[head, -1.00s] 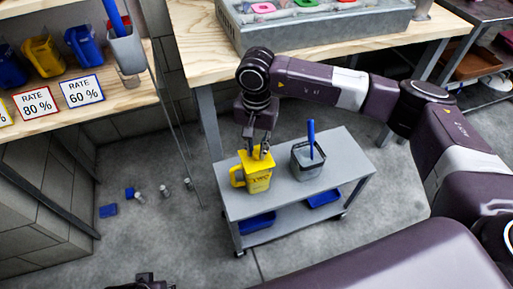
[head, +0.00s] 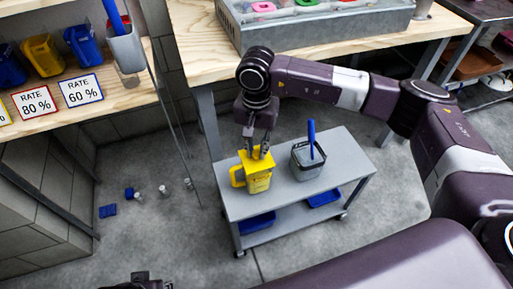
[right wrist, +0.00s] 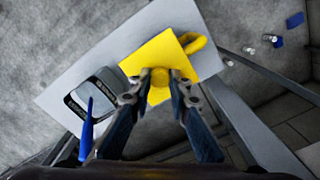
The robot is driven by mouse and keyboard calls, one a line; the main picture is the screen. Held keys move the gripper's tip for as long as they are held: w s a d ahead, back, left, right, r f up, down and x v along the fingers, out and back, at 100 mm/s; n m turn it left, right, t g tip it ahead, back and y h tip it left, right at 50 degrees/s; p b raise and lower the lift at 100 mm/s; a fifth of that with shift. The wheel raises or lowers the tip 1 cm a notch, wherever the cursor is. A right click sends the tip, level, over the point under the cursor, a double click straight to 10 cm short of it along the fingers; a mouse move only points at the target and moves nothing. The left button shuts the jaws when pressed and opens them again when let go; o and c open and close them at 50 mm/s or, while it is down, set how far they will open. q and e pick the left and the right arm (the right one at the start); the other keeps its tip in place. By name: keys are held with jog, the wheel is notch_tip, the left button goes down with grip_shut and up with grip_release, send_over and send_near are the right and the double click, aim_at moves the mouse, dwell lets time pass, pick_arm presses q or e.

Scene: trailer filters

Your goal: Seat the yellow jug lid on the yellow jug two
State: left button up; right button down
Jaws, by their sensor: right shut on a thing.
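The yellow jug two (head: 258,182) stands upright on the grey cart, its handle to the left in the head view. The yellow jug lid (head: 247,163) is a square plate with a knob over the jug's mouth. In the right wrist view the lid (right wrist: 153,53) hides most of the jug, leaving the handle (right wrist: 196,42) visible. My right gripper (head: 259,150) points down from above, shut on the lid's knob. I cannot tell whether the lid is flush with the rim. A dark part at the bottom edge seems to be my left gripper (head: 140,282); its fingers are unclear.
A grey container (head: 306,162) with a blue-handled tool stands right of the jug on the cart (head: 340,150). Blue trays (head: 257,222) lie on the lower shelf. A wooden bench (head: 190,45) is behind, and a shelf with jugs (head: 42,55) is at left.

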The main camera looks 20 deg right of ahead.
jog(key=c, duration=1.7)
grip_release()
jog(key=shift+c, duration=0.2)
jog(key=shift+o, duration=0.7)
jog(key=o, duration=0.4)
jog(key=shift+c, duration=0.2)
